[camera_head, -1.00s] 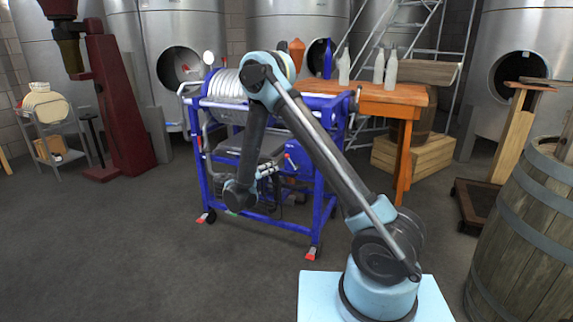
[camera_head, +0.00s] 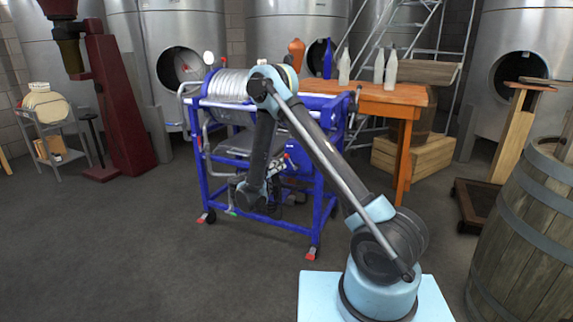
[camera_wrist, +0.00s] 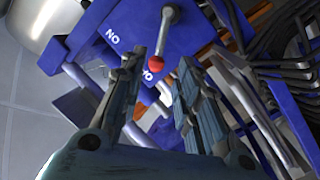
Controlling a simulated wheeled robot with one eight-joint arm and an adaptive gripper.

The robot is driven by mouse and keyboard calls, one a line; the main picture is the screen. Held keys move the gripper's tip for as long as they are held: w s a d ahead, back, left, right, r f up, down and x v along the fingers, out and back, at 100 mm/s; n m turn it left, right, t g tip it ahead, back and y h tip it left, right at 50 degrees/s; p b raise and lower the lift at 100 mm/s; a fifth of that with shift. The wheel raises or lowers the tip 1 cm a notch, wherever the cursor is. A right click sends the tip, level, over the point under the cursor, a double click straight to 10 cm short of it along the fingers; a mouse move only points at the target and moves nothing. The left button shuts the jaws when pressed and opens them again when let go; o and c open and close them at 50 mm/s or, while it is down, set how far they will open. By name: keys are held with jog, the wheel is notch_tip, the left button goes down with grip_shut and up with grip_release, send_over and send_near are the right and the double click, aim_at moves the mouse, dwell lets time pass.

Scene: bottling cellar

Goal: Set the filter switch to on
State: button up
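The filter switch is a metal lever with a red ball tip (camera_wrist: 156,65) on a blue panel (camera_wrist: 130,27) in the wrist view. White letters, which look upside down, show on the panel left of the lever; a second white marking near the ball is partly hidden by a finger. My gripper (camera_wrist: 162,60) is open, its fingers on either side of the red ball. I cannot tell whether either finger touches it. In the head view my gripper (camera_head: 277,172) is at the front of the blue-framed filter machine (camera_head: 262,214), partly hiding the switch area.
Dark hoses (camera_wrist: 268,45) run along the right of the wrist view. An orange table (camera_head: 385,93) with bottles stands behind the machine. A barrel (camera_head: 525,235) is at the right. The floor left of the machine is clear.

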jog(key=x, duration=0.7)
grip_shut()
